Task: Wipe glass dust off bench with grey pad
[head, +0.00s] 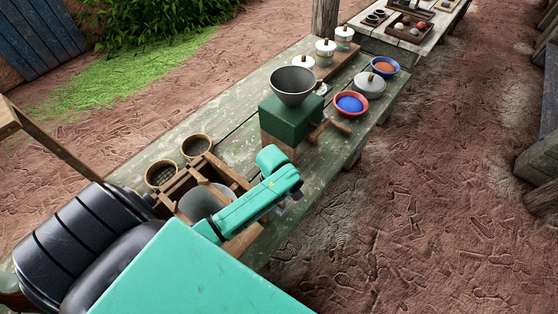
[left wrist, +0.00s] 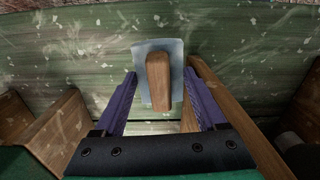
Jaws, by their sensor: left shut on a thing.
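The grey pad (left wrist: 172,55) shows in the left wrist view as a flat pale-grey plate with an upright wooden handle (left wrist: 158,80). My left gripper (left wrist: 160,77) has its purple fingers on either side of the handle and is shut on it. The green-painted wooden bench (head: 232,112) runs diagonally across the head view. Pale flecks lie across its boards near the pad in the wrist view; I cannot tell glass dust from worn paint. In the head view my teal arm hides the fingers and the pad. My right gripper is not in view.
A wooden rack (head: 172,191) and two round sieve-like pots (head: 196,146) are close by. A grey bowl (head: 293,92) sits on a green block (head: 286,122). A red bowl of blue powder (head: 351,104) and lidded jars (head: 325,52) stand further along. Bare boards lie left of the block.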

